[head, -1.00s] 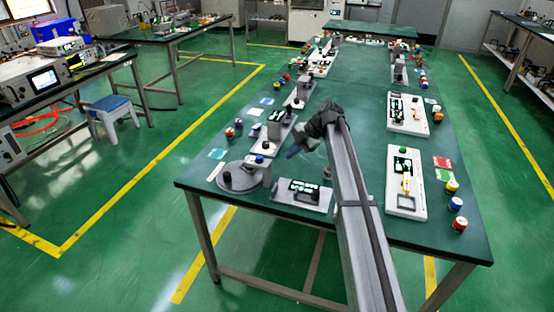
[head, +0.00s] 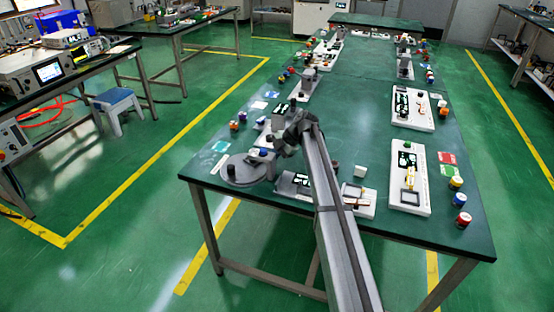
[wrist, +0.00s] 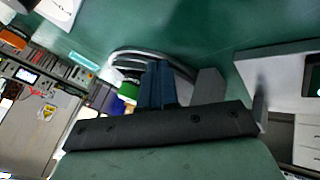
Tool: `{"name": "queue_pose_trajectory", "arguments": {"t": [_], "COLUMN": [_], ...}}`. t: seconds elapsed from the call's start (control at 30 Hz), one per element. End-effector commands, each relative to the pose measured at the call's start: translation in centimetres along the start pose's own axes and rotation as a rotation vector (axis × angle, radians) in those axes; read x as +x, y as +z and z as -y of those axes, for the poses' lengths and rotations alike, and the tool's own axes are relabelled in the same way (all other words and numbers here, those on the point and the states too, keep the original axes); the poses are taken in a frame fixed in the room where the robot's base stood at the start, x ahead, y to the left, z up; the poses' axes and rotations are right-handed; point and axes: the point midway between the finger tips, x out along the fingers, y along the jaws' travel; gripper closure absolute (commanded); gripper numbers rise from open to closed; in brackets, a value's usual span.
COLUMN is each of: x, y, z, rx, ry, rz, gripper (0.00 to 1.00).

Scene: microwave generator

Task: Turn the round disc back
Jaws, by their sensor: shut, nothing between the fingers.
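The round disc (head: 250,178) is grey and lies flat at the near left corner of the green table. A dark knob (head: 231,170) stands on it. My gripper (head: 272,150) is at the right edge of the disc, beside a grey block; whether it touches is unclear. In the wrist view the blue fingers of my gripper (wrist: 157,84) are together with nothing between them. A curved pale rim (wrist: 140,55) shows behind them, perhaps the disc, with a green-topped piece (wrist: 129,91) beside it.
A flat instrument board (head: 294,184) lies to the right of the disc, partly behind my arm. White boards (head: 422,205) and coloured caps (head: 460,199) line the right side. The middle of the green table (head: 355,115) is clear.

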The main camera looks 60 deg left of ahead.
Motion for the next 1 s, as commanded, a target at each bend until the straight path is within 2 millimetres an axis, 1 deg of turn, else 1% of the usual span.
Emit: {"name": "queue_pose_trajectory", "arguments": {"t": [0.47, 0.57, 0.7, 0.8, 1.0], "x": [0.2, 0.4, 1.0, 1.4, 1.5], "y": [0.1, 0.5, 1.2, 1.4, 1.4], "z": [-0.4, -1.2, -3.1, -4.1, -4.2], "rx": [0.0, 0.0, -0.001, -0.001, 0.0], "ry": [0.0, 0.0, 0.0, 0.0, 0.001], "rz": [0.0, 0.0, 0.0, 0.0, 0.001], "gripper": [1.0, 1.0, 1.0, 1.0, 1.0]}}
